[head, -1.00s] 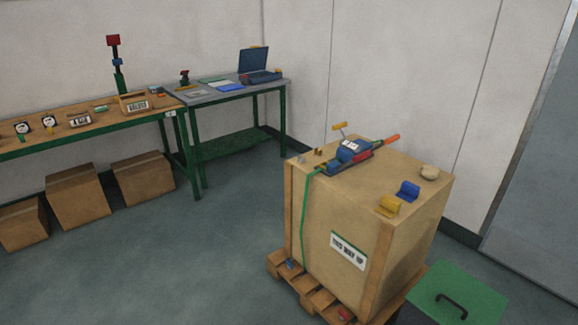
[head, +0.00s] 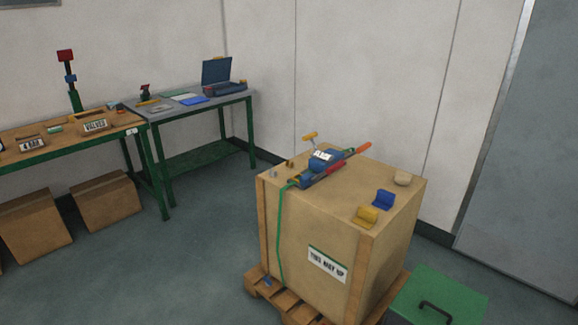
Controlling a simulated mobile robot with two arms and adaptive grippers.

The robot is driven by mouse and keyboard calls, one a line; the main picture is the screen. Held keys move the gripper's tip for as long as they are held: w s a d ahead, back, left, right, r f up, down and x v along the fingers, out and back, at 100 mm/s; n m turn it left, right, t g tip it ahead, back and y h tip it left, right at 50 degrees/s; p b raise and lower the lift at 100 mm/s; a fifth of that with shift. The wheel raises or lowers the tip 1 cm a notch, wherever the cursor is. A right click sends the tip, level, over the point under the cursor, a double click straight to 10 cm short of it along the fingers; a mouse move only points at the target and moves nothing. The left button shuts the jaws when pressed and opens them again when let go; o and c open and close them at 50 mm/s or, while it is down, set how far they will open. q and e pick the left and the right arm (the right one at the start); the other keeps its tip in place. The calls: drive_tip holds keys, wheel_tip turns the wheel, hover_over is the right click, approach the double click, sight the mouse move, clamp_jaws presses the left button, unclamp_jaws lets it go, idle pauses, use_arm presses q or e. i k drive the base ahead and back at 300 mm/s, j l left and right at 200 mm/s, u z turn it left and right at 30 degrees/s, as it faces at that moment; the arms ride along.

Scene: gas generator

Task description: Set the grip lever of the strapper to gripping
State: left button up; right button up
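The strapper (head: 322,165) is a blue and red tool lying on top of a large wooden crate (head: 305,226). A yellow-tipped lever (head: 310,138) stands up at its back. A handle with an orange-red grip (head: 357,150) points to the right. I cannot tell which of these is the grip lever, nor its setting. A green strap (head: 280,235) runs from the strapper down the crate's front. Neither of my grippers is in view.
The crate stands on a pallet (head: 266,290). A yellow piece (head: 366,217), a blue piece (head: 384,199) and a beige lump (head: 402,179) lie on its top. A green-lidded box (head: 438,296) stands at right. Workbenches (head: 75,147) line the left wall. Floor left of the crate is clear.

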sight(309, 136)
drive_tip(key=i+j+z, duration=0.1)
drive_tip(key=i+j, duration=0.2)
drive_tip(key=i, duration=0.3)
drive_tip(key=i+j+z, duration=0.15)
drive_tip(key=i+j, duration=0.15)
drive_tip(key=i, duration=0.35)
drive_tip(key=i+j+z, duration=0.1)
drive_tip(key=i+j, duration=0.3)
drive_tip(key=i, duration=0.2)
